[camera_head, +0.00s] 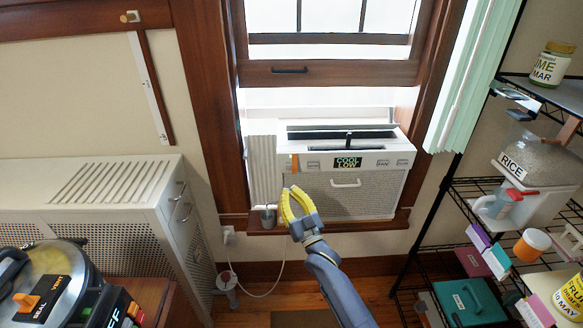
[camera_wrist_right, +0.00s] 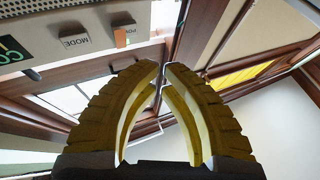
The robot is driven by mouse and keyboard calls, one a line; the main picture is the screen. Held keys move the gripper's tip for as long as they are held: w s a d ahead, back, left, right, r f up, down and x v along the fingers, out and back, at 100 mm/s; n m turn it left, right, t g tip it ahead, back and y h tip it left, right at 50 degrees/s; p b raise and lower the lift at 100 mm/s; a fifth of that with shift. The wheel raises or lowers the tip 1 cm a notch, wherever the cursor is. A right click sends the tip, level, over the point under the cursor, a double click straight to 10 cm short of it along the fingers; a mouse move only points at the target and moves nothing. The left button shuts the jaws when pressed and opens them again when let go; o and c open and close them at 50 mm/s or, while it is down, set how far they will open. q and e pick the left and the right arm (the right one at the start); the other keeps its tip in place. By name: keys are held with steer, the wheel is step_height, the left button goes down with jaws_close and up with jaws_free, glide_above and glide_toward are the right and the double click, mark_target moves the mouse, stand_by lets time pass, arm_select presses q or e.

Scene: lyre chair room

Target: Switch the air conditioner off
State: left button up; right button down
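The air conditioner (camera_head: 350,195) is a white unit set in the window, and its green display (camera_head: 347,162) reads COOL LOW. An orange button (camera_head: 295,162) is at the left end of its control strip. The orange button also shows in the right wrist view (camera_wrist_right: 120,38), beside a button marked MODE (camera_wrist_right: 75,42); the lettering by it is partly cut off. My right gripper (camera_head: 290,188) has yellow fingers and is just below the orange button in the head view. Its fingertips (camera_wrist_right: 163,66) come together with nothing between them. My left gripper is out of view.
A white cabinet (camera_head: 100,185) stands at left, with a metal-lidded cooker (camera_head: 45,275) in front. At right, a black wire shelf (camera_head: 480,188) holds jars, boxes and a rice bin (camera_head: 535,165). A small grey cup (camera_head: 268,217) stands on the sill, left of my gripper.

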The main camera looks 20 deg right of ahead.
steer(key=shift+s+r+t, duration=0.3)
steer(key=shift+r, duration=0.55)
steer(key=shift+s+r+t, duration=0.25)
steer(key=shift+r+t, duration=0.05)
steer(key=shift+r, duration=0.55)
steer(key=shift+w+d, duration=0.35)
steer(key=shift+w, duration=1.1)
steer(key=shift+w+d, duration=0.3)
steer(key=shift+w, duration=1.1)
steer(key=shift+w+d, duration=0.35)
steer(key=shift+w, duration=1.1)
steer(key=shift+w+d, duration=0.2)
steer(key=shift+w, duration=0.65)
steer(key=shift+s+f, duration=0.1)
steer(key=shift+s, duration=0.1)
steer(key=shift+s+a, duration=0.2)
steer(key=shift+s, duration=0.5)
steer(key=shift+s+a, duration=0.2)
steer(key=shift+s, duration=0.6)
steer(key=shift+s+a, duration=0.2)
steer(key=shift+s, duration=0.6)
steer(key=shift+s+a, duration=0.2)
steer(key=shift+s, duration=0.6)
